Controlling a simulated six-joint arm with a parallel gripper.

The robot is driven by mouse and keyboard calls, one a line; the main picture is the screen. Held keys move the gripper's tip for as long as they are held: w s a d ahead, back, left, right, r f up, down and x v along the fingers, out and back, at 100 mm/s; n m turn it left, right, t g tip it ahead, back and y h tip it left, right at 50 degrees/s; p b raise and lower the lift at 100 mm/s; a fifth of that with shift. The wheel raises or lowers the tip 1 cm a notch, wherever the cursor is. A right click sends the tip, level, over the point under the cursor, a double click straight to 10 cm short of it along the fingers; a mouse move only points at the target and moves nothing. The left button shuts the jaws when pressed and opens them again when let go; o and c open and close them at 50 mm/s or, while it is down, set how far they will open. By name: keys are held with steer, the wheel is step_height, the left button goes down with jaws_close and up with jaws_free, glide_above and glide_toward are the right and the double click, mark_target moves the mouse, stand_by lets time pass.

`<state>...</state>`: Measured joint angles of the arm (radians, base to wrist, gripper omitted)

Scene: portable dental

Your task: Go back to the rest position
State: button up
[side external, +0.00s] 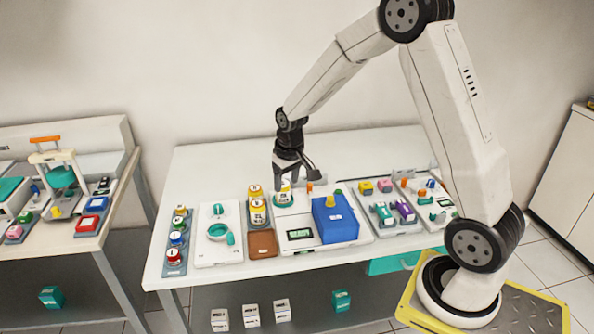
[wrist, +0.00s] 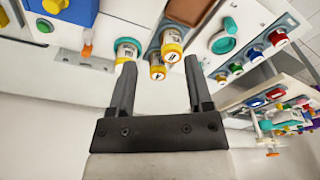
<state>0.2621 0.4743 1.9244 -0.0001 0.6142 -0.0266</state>
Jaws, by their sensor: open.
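My gripper (side external: 292,172) hangs over the middle of the white table (side external: 330,152). Its fingers are apart, with nothing between them in the wrist view (wrist: 160,85). A white jar with a yellow band (side external: 284,189) stands on a green round spot just below the fingers in the side view. In the wrist view this jar (wrist: 127,47) lies beyond the left fingertip. Two yellow-capped jars (side external: 256,202) stand to its left on a holder; they also show beyond the fingertips in the wrist view (wrist: 170,50).
A blue box (side external: 335,218) on a white device stands right of the gripper. A brown tray (side external: 262,244), a white board with a green bowl (side external: 218,231) and a row of coloured jars (side external: 175,255) lie left. The table's back strip is clear.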

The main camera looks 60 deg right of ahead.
steer(key=s+a+r+n+t, duration=0.1)
steer(key=s+a+n, duration=0.1)
steer(key=s+a, duration=0.9)
steer(key=s, duration=0.4)
steer(key=shift+a+r+n, duration=0.15)
steer(key=shift+a+n, duration=0.15)
